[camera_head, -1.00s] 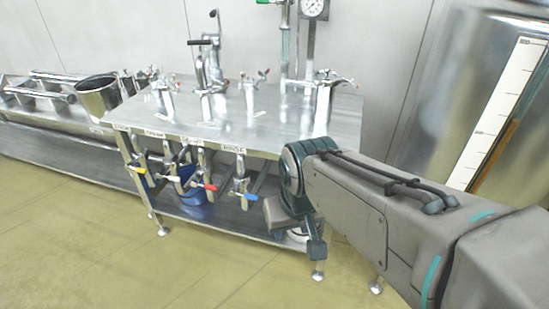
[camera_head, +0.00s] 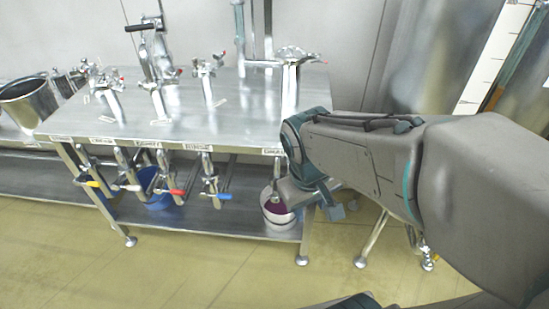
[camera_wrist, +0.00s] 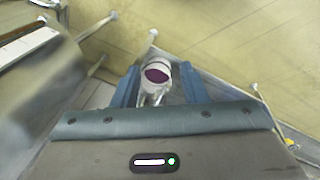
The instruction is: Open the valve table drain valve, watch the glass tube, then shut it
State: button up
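The steel valve table (camera_head: 200,118) has a row of valves under its front edge, with yellow (camera_head: 92,184), white (camera_head: 128,187), red (camera_head: 176,192) and blue (camera_head: 222,196) handles. Labels above them are too small to read surely, so I cannot tell which is the drain valve. My gripper (camera_head: 316,201) is at the table's front right corner, pointing down and right of the blue handle. In the wrist view its two blue fingers (camera_wrist: 158,88) are apart, with a metal fitting (camera_wrist: 152,98) showing between them, contact unclear.
A blue bucket (camera_head: 155,190) is further left. A large steel tank (camera_head: 440,70) stands at right. The floor in front is clear.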

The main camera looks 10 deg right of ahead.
jog(key=w+f+n+g+h+b, duration=0.1)
jog(key=w+f+n+h+b, duration=0.15)
jog(key=f, duration=0.25)
jog(key=w+f+n+g+h+b, duration=0.1)
jog(key=f+n+h+b, duration=0.15)
jog(key=f, duration=0.25)
jog(key=n+t+h+b, duration=0.8)
jog(key=n+t+b, duration=0.3)
jog(key=n, duration=0.7)
send_near(275, 186)
jog(key=shift+t, duration=0.7)
jog(key=x, duration=0.7)
jog(key=f+b+x, duration=0.1)
jog(key=x, duration=0.3)
jog(key=shift+s+d, duration=0.15)
grip_shut()
